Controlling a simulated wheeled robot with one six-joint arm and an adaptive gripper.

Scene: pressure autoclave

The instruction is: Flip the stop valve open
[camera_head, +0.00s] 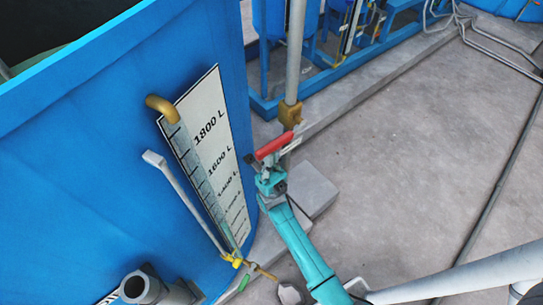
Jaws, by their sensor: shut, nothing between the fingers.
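A red lever handle (274,146), which looks like the stop valve's handle, shows right at the end of my arm. It slants up to the right, with a pale metal part (287,148) beside it. Above it, a brass fitting (290,113) sits on a grey vertical pipe (296,50). My gripper (268,166) is shut and empty, just below the red handle in the picture. I cannot tell whether it touches the handle. The wrist hides what lies under the handle.
A large blue tank (110,140) with a litre scale (208,130) fills the left. A yellow fitting (232,259) and a green handle (240,284) are low beside it. Bare concrete floor (420,140) lies right.

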